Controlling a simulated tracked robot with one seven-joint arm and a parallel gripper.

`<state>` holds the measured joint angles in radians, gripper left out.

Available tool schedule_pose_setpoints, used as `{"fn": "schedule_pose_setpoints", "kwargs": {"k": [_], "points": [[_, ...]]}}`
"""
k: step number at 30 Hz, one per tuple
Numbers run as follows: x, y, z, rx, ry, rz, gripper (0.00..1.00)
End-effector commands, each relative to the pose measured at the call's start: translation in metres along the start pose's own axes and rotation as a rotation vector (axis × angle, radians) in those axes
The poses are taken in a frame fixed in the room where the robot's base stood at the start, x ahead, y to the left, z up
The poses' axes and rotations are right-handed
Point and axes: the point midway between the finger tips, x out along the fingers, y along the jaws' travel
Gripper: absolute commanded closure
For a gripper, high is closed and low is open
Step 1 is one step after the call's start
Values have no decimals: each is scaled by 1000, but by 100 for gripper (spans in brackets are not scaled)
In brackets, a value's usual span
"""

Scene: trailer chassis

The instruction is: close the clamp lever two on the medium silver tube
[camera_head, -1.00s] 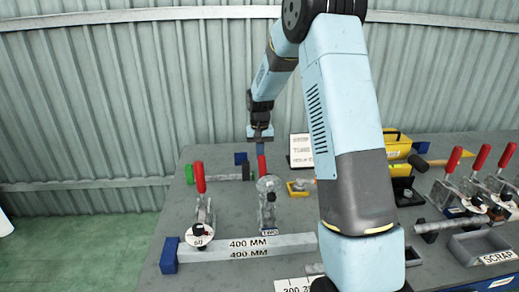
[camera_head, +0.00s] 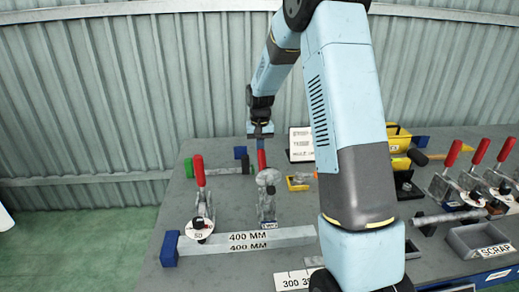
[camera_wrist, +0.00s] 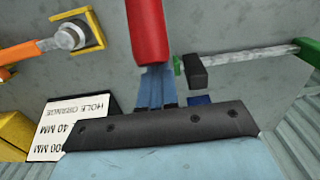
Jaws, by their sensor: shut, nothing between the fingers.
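The silver tube (camera_head: 215,247) marked 400 MM lies across the bench front, its left end in a blue block (camera_head: 169,248). Clamp two (camera_head: 267,205), with a small label at its base, stands behind the tube. Its red lever (camera_head: 262,159) is raised and shows large in the wrist view (camera_wrist: 147,30). My gripper (camera_head: 261,144) is shut and empty, at the upper end of that lever. In the wrist view its blue fingers (camera_wrist: 156,88) are together beside the red handle; whether they touch it I cannot tell.
Another clamp with a raised red lever (camera_head: 200,169) stands to the left. A yellow-framed fixture (camera_head: 297,184) and a white sign (camera_head: 301,145) are at right. More red-levered clamps and a scrap tray (camera_head: 463,240) are far right. My arm hides the middle-right bench.

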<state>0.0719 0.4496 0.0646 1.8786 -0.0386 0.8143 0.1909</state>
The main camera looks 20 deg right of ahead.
Motion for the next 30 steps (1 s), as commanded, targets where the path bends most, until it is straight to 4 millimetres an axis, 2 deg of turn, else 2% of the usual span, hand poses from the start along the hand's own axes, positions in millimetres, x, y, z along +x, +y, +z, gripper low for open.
{"fn": "schedule_pose_setpoints", "kwargs": {"k": [17,30], "points": [[0,0,15,0,-6,1,100],[-15,0,29,-1,-5,1,100]]}}
